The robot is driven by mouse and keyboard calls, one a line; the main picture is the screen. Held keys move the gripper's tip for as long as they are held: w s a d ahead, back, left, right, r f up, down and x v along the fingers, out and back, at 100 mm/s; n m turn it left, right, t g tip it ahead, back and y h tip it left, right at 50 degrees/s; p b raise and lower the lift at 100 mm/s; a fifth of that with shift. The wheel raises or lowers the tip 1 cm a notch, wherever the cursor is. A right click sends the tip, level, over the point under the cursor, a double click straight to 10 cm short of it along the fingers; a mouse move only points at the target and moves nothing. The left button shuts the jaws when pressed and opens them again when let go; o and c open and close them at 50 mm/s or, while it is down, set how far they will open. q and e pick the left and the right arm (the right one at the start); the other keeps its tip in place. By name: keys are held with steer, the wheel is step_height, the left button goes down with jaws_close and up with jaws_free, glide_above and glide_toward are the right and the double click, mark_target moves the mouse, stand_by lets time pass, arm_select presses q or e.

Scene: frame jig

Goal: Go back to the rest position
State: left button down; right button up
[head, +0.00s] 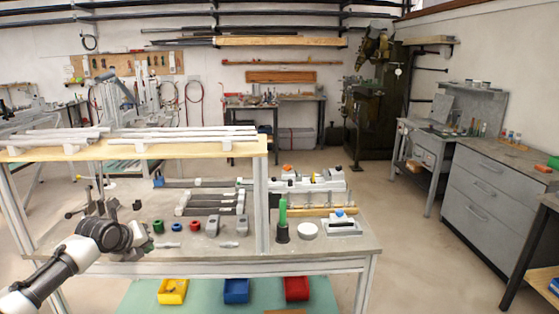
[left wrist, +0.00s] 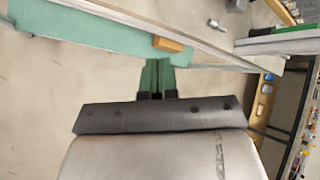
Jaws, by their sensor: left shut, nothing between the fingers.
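My left gripper (head: 118,237) is at the front left of the workbench in the head view, with its white arm coming in from the lower left. Its dark body covers part of the bench's front edge, and its fingertips are hard to make out there. In the left wrist view, the two fingers of the left gripper (left wrist: 157,78) are together and hold nothing. Beyond them show the floor, a green lower shelf (left wrist: 95,33) and a tan block (left wrist: 168,44). My right gripper is in neither view.
The workbench (head: 330,247) carries a green-handled tool (head: 282,222), a white disc (head: 307,230) and several small parts. A raised wooden shelf (head: 200,149) spans its left part. Yellow (head: 173,291), blue (head: 236,290) and red (head: 297,288) bins stand below.

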arm_select(q)
steer(key=s+d+f+n+g+y, duration=0.1)
steer(key=s+f+n, duration=0.25)
steer(key=f, duration=0.65)
steer(key=s+d+f+n, duration=0.15)
steer(key=f+n, duration=0.35)
steer(key=f, duration=0.6)
steer(key=s+d+f+n+g+y, duration=0.1)
steer(key=s+f+n, duration=0.3)
steer(key=s+f, duration=0.45)
steer(key=s+f+n+g, duration=0.1)
steer(key=s+f+n, duration=0.2)
steer(key=s+f, duration=0.55)
steer(key=s+d+f+n+g, duration=0.1)
steer(key=s+d+f+n, duration=0.15)
steer(key=s+f, duration=0.6)
steer(key=s+d+f+n+g, duration=0.1)
steer(key=s+f+n, duration=0.3)
steer(key=s+f, duration=0.45)
steer(key=s+d+f+n+g, duration=0.1)
steer(key=s+d+n, duration=0.1)
steer(key=s, duration=1)
steer(key=s+d+f+n+g, duration=0.1)
steer(key=s+d+f+n, duration=0.1)
steer(key=s, duration=1)
steer(key=shift+d+f+n+g, duration=0.2)
steer(key=shift+n+g, duration=0.2)
steer(key=shift+n, duration=0.4)
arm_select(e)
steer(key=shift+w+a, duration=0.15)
